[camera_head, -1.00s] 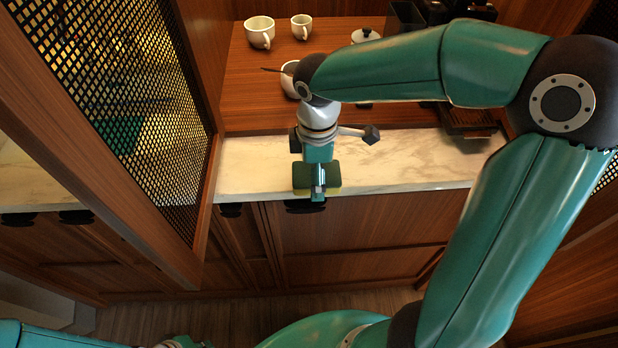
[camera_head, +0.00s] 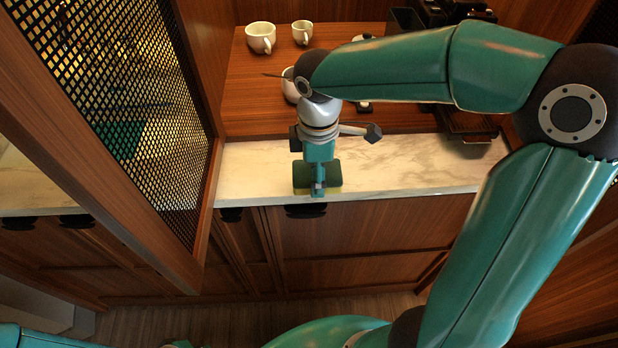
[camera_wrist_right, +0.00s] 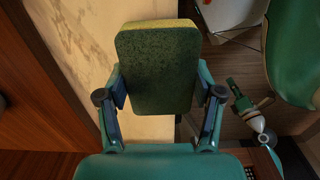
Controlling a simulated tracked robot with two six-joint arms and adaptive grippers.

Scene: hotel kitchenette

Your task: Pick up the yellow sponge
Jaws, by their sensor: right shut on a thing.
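The sponge (camera_head: 302,178) has a dark green face with a thin yellow layer under it. In the head view it shows at the counter's front edge, and I cannot tell its exact height above the marble. My right gripper (camera_head: 319,180) is shut on it, with one finger on each side. In the right wrist view the sponge (camera_wrist_right: 157,65) sits upright between the fingers (camera_wrist_right: 160,92), its yellow edge at the top. My left gripper (camera_wrist_right: 238,95) shows small and dim at the right of the wrist view; its jaws are unclear.
The marble counter (camera_head: 400,165) is clear to the right of the sponge. Behind it a wooden shelf holds white cups (camera_head: 261,38) (camera_head: 302,32) and a dark machine (camera_head: 470,115). A lattice-panelled door (camera_head: 130,120) stands open at left. Dark handles (camera_head: 306,210) project below the counter edge.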

